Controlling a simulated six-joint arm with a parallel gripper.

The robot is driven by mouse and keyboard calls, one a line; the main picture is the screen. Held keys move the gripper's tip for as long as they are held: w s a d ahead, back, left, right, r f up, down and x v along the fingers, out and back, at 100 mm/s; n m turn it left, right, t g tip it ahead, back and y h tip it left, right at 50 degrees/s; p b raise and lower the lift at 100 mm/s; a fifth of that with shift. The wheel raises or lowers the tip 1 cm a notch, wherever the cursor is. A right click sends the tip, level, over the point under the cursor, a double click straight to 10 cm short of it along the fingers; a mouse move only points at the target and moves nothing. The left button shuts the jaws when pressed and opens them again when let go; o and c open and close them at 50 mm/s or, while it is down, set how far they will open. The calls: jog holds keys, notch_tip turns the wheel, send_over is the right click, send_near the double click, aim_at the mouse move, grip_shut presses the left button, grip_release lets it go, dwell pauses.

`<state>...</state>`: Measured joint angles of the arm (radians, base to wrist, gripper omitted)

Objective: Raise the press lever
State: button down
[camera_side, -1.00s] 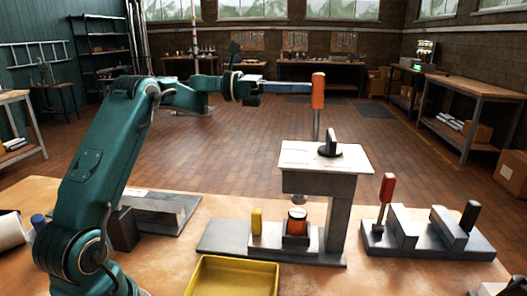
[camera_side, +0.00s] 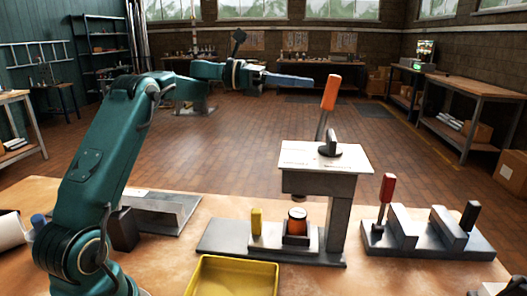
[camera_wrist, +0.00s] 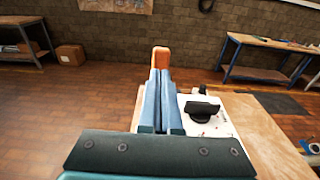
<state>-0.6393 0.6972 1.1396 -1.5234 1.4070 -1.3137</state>
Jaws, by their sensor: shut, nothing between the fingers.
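The press lever has an orange handle (camera_side: 330,92) on a metal rod and stands above the white-topped press head (camera_side: 310,158), leaning to the right. My gripper (camera_side: 311,83) is shut and empty, its blue fingers level with the handle and just left of it. A small gap shows between the fingertips and the handle in the side view. In the wrist view the shut fingers (camera_wrist: 160,75) point at the orange handle (camera_wrist: 161,57); contact cannot be told there. A dark part with an orange band (camera_side: 297,222) sits below the press head.
A black knob (camera_side: 331,146) stands on the press head near the lever's foot. A yellow block (camera_side: 256,221) is on the press base, and a yellow tray (camera_side: 235,280) is in front. A fixture with a red handle (camera_side: 388,188) stands to the right.

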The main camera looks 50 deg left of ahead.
jog(key=r+v, duration=0.1)
jog(key=v, duration=1)
jog(key=s+d+r+m+g, duration=0.1)
jog(key=d+r+m+g, duration=0.1)
jog(key=d, duration=0.6)
jog(key=s+d+r+m+g, duration=0.1)
jog(key=d+r+m+g, duration=0.15)
jog(key=d, duration=0.45)
jog(key=s+d+f+m+g+y, duration=0.2)
jog(key=s+d+f+m, duration=0.3)
jog(key=d, duration=0.4)
jog(key=s+d+f+m+y, duration=0.2)
jog(key=s+f+m+y, duration=0.3)
jog(key=s+f+m, duration=0.5)
jog(key=s+a+f+m+y, duration=0.4)
jog(key=a+f+m+y, duration=0.1)
jog(key=a+f+m, duration=0.2)
jog(key=shift+a+f, duration=0.3)
jog(key=shift+f, duration=0.4)
